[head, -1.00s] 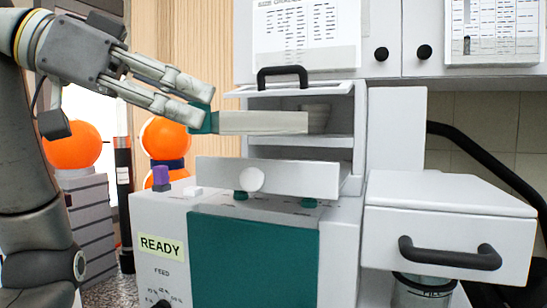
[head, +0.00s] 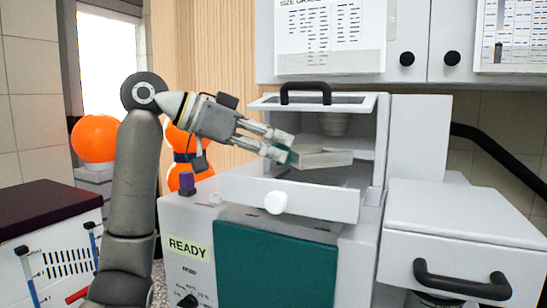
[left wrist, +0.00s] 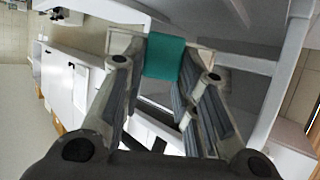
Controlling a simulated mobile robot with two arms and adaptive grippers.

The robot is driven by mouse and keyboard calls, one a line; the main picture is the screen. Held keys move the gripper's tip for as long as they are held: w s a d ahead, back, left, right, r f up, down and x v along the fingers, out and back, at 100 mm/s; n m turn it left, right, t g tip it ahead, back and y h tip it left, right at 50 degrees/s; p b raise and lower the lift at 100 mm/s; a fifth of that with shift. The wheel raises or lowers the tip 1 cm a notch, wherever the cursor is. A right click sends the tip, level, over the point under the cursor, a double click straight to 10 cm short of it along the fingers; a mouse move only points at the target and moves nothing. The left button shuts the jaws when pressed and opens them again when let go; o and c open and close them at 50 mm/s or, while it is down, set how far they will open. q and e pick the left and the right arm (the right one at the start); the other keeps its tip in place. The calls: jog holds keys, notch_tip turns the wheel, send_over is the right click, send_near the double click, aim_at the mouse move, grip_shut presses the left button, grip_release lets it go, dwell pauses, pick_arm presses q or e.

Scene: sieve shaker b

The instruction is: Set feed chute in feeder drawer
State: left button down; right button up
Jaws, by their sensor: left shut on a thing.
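The feed chute (head: 328,160) is a pale grey open trough with a teal end (head: 291,156). My left gripper (head: 284,149) is shut on that teal end, which shows between the fingers in the left wrist view (left wrist: 164,58). The chute is held slightly tilted in the open front of the machine. It is above and behind the white front of the feeder drawer (head: 325,203), which is pulled out and has a round white knob. A visible gap separates the chute from the drawer front; the drawer's floor is mostly hidden. My right gripper is not in view.
A raised lid with a black handle (head: 306,92) is above the chute, and a pale round outlet (head: 333,124) hangs behind it. The machine's right side wall (head: 381,150) bounds the opening. A white box with a black handle (head: 460,285) stands at right.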

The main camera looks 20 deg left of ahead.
aim_at(274, 163)
pick_arm(q)
jog(key=shift+f, duration=0.25)
jog(key=shift+s+f+p, duration=0.1)
jog(key=shift+f+p, duration=0.2)
jog(key=shift+f, duration=0.95)
jog(key=shift+w+f+p, duration=0.15)
jog(key=shift+w+p, duration=0.15)
jog(key=shift+p, duration=0.25)
jog(key=shift+w+f, duration=0.15)
jog(key=shift+f, duration=0.05)
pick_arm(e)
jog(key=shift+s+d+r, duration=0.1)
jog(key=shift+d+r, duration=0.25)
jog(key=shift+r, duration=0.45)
pick_arm(q)
jog(key=shift+f, duration=0.15)
jog(key=c, duration=1.4)
grip_release()
